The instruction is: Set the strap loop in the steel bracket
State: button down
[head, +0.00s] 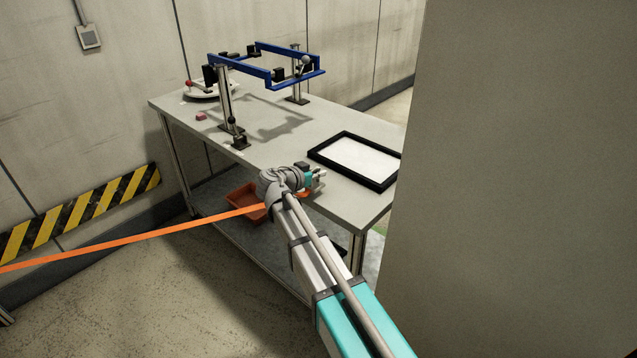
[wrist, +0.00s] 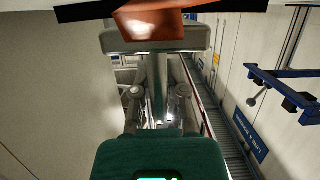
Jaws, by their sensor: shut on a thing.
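The orange strap (head: 130,242) runs taut from the left edge of the head view, rising slightly to my gripper (head: 317,178). It passes behind my wrist, and a bit of orange shows again beside the fingers. My gripper is shut on the strap's end, above the table's near edge. In the wrist view an orange piece (wrist: 150,24) with black beside it shows at the fingertips at the top. The loop's shape is mostly hidden by the fingers. I cannot make out the steel bracket in either view.
A grey table (head: 285,158) holds a black-rimmed white tray (head: 357,160) and a blue frame on posts (head: 242,68). A red bin (head: 243,202) sits on its lower shelf. A large grey panel (head: 520,180) blocks the right. Open floor (head: 180,305) lies at lower left.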

jog(key=shift+f+b, duration=0.85)
jog(key=shift+f, duration=0.3)
jog(key=shift+f, duration=0.1)
jog(key=c, duration=0.7)
grip_release()
jog(key=shift+s+r, duration=0.1)
jog(key=shift+r, duration=0.1)
jog(key=shift+p+v, duration=1.8)
jog(key=shift+v, duration=4.1)
jog(key=shift+o, duration=0.4)
